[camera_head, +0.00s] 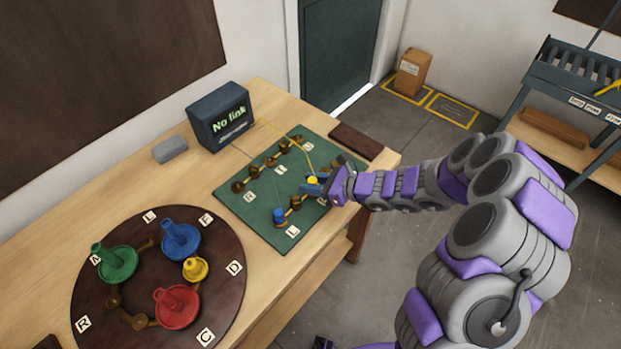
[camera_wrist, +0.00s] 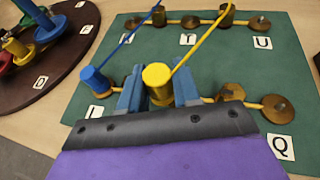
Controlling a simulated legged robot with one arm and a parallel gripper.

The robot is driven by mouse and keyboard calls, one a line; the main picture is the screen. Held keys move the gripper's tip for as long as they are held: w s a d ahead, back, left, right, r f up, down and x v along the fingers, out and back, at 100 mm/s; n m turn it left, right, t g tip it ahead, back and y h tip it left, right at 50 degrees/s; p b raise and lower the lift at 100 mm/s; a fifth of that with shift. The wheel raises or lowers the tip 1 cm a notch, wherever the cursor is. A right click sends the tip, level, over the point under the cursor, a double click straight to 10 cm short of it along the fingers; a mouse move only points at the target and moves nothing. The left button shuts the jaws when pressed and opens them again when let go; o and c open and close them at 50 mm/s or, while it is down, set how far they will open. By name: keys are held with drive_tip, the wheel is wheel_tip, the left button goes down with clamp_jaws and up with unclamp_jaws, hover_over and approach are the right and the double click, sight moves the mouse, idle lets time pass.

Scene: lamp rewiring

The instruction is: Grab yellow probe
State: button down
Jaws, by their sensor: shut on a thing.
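The yellow probe (camera_wrist: 157,82) stands upright between the two blue fingers of my gripper (camera_wrist: 158,92) in the wrist view. A yellow wire runs up from it. In the head view the yellow probe (camera_head: 312,181) shows as a small yellow top at my gripper (camera_head: 315,186), over the green board (camera_head: 250,205). My gripper is shut on the yellow probe. The probe's lower end is hidden by the gripper. A blue probe (camera_wrist: 94,80) with a blue wire stands on a brass post left of the gripper; it also shows in the head view (camera_head: 279,216).
Brass posts (camera_wrist: 278,108) with letter labels stand on the board. A dark monitor (camera_head: 219,117) reads "No link". A round brown board (camera_head: 225,270) holds green, blue, yellow and red pieces at the front left. A dark brown block (camera_head: 356,141) lies behind the green board.

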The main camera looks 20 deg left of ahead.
drive_tip(key=s+d, duration=0.1)
drive_tip(key=s, duration=0.2)
drive_tip(key=s+d, duration=0.2)
drive_tip(key=s, duration=0.1)
drive_tip(key=s+d+r+p, duration=0.1)
drive_tip(key=s+d, duration=0.1)
drive_tip(key=s, duration=0.2)
drive_tip(key=shift+d+r, duration=0.1)
drive_tip(key=shift+d, duration=0.1)
drive_tip(key=p, duration=0.2)
drive_tip(key=shift+s+d+r+p, duration=0.15)
drive_tip(key=shift+s+r+p, duration=0.05)
drive_tip(key=shift+p, duration=0.2)
drive_tip(key=p, duration=0.2)
drive_tip(key=s+p, duration=0.1)
drive_tip(key=p, duration=0.2)
drive_tip(key=shift+s+d, duration=0.3)
drive_tip(key=shift+d, duration=0.05)
